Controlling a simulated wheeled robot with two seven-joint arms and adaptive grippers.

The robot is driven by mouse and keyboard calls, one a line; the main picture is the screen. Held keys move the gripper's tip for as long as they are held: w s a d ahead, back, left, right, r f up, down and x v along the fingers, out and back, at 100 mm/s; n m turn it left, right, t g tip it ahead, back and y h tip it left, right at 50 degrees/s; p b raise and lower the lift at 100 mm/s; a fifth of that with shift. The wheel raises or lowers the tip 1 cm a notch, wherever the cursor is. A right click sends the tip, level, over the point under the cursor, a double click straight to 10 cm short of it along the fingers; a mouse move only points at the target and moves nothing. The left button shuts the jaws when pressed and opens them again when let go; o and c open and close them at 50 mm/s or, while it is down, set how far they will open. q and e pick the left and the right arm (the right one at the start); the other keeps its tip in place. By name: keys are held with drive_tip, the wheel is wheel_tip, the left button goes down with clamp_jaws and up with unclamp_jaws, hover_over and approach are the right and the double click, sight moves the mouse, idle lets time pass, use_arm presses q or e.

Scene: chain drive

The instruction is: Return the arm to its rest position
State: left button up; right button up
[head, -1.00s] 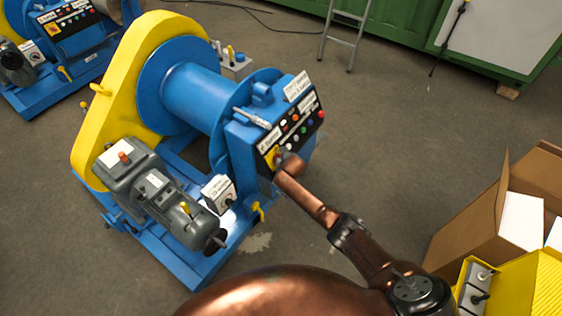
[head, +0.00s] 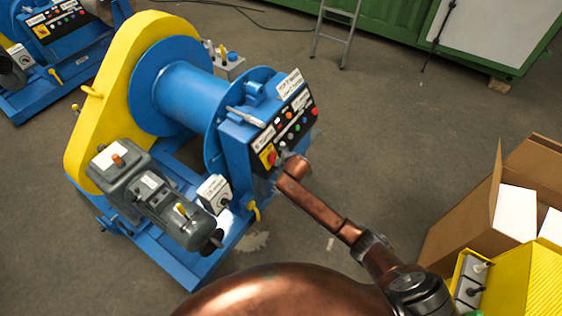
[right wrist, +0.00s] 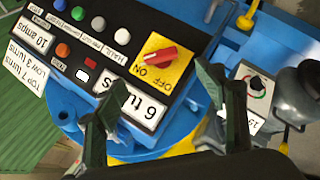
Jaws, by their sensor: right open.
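My right arm (head: 325,212) reaches in from the bottom right in the head view. Its gripper (head: 291,168) is just in front of the lower edge of the control panel (head: 290,125) on the blue winch. In the right wrist view my right gripper (right wrist: 158,105) is open, with two dark fingers wide apart and nothing between them. Beyond the fingers is a red rotary switch (right wrist: 152,57) on a yellow ON/OFF plate (right wrist: 165,70). The fingers appear clear of the switch. My left gripper is not in view.
The winch's blue drum (head: 185,95), yellow chain guard (head: 90,120) and grey motor (head: 150,195) are left of my right arm. An open cardboard box (head: 460,220) and a yellow case (head: 520,280) stand at the right. The floor between the winch and box is clear.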

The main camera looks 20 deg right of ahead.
drive_tip(key=shift+s+r, duration=0.2)
drive_tip(key=shift+s, duration=0.05)
idle(0.4)
drive_tip(key=s+d+f+m+g, duration=0.25)
drive_tip(key=s+d+f, duration=0.25)
drive_tip(key=s+f, duration=1)
drive_tip(key=s+d+f+m+g, duration=0.2)
drive_tip(key=s+d+f+m, duration=0.25)
drive_tip(key=s+f, duration=1.1)
drive_tip(key=s+f+m+g, duration=0.1)
drive_tip(key=s+f, duration=0.5)
drive_tip(key=s, duration=0.6)
drive_tip(key=s+f+m+g, duration=0.1)
drive_tip(key=s+f, duration=0.5)
drive_tip(key=s, duration=0.7)
drive_tip(key=s+d+f+m+g, duration=0.1)
drive_tip(key=s+f+m, duration=0.2)
drive_tip(key=s, duration=1)
wheel_tip(320, 180, down, 3)
drive_tip(key=shift+f, duration=0.2)
